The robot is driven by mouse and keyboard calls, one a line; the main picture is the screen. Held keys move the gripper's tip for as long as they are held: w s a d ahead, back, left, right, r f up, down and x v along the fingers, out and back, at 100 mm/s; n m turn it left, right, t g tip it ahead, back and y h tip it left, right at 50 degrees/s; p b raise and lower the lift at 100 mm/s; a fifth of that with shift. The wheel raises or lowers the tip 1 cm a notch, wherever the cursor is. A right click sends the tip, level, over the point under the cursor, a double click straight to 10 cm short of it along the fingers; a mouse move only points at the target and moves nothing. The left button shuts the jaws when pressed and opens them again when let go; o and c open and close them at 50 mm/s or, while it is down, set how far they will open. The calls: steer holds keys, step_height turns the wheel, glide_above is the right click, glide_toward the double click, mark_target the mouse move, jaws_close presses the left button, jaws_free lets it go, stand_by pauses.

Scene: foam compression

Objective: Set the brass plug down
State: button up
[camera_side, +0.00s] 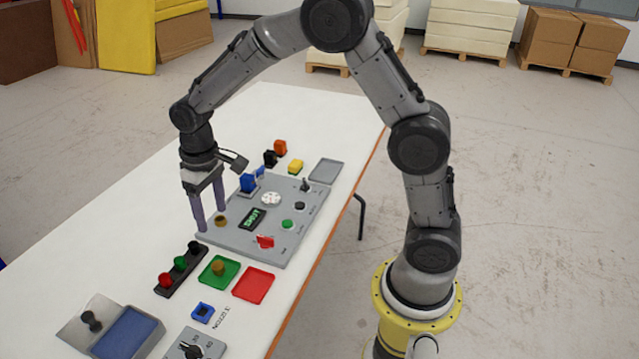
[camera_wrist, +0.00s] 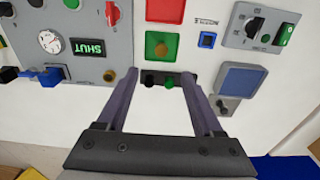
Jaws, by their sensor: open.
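A brass plug (camera_side: 218,268) stands in the green tray (camera_side: 232,281) on the white table. In the wrist view the plug (camera_wrist: 161,48) shows near the middle of the green tray (camera_wrist: 151,36). A second round brass piece (camera_side: 221,221) is at the near-left corner of the grey panel (camera_side: 266,247); I cannot tell whether it is a socket or a knob. My gripper (camera_side: 211,219) is open, pointing down with nothing between its fingers, over the panel's left edge and apart from the plug. The wrist view shows both fingers (camera_wrist: 160,78) spread.
A black strip (camera_side: 165,290) with red, green and black knobs lies left of the green tray. A red tray (camera_side: 253,285) lies to its right. A blue block (camera_side: 248,183), a red switch (camera_side: 265,241) and a SHUT display (camera_side: 252,219) are on the panel. The table's left side is clear.

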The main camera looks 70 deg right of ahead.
steer(key=s+d+r+t, duration=0.1)
steer(key=s+r+t, duration=0.1)
steer(key=s+r, duration=0.6)
steer(key=s+d+r+t, duration=0.2)
steer(key=s+r, duration=0.4)
steer(key=s, duration=0.4)
steer(key=s+f+t, duration=0.1)
steer(key=s, duration=0.7)
stand_by(0.4)
